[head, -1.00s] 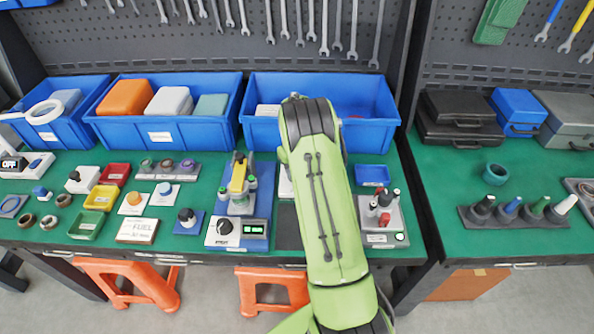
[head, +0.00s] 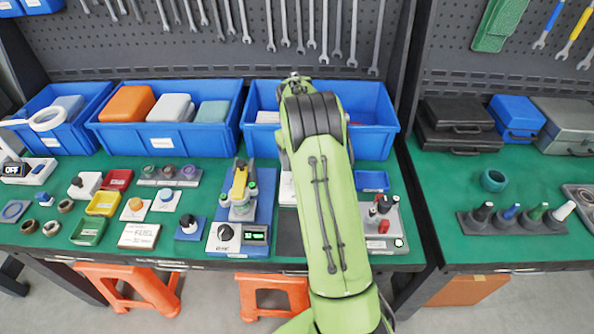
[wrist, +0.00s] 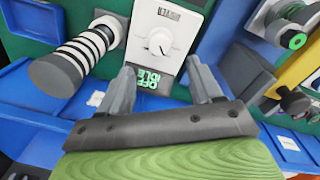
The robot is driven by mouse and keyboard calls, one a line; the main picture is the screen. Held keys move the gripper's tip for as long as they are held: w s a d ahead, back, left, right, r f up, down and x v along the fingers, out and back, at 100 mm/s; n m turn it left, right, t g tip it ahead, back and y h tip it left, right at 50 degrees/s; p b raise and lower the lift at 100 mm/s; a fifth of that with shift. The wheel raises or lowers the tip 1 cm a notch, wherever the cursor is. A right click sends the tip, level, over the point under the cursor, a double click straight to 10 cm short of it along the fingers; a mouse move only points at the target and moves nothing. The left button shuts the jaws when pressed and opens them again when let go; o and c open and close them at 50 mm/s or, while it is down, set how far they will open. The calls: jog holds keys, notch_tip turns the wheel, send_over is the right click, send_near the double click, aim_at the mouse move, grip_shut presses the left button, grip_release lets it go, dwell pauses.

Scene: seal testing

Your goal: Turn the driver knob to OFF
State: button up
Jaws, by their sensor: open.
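In the wrist view, the driver box is a white box (wrist: 181,46) with a round white knob (wrist: 159,41) that carries a dark pointer mark. A small dark display with green text reading OFF and IDLE (wrist: 148,82) sits at its near end. My gripper (wrist: 161,68) is open and empty, its two fingers spread on either side of the box's near end, short of the knob. I cannot tell how far above the box the fingertips are. In the head view my arm hides the gripper, and only a white edge of the box (head: 286,188) shows beside it.
In the wrist view a black-and-white striped cylinder (wrist: 72,60) lies left of the box. A yellow-armed fixture (head: 239,187) on a blue base stands to the left in the head view, with a black-knobbed unit (head: 226,234) in front. Blue bins (head: 362,137) line the back.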

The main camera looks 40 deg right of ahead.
notch_tip(320, 180, up, 7)
jog(key=shift+a+p, duration=0.15)
jog(key=shift+p, duration=0.3)
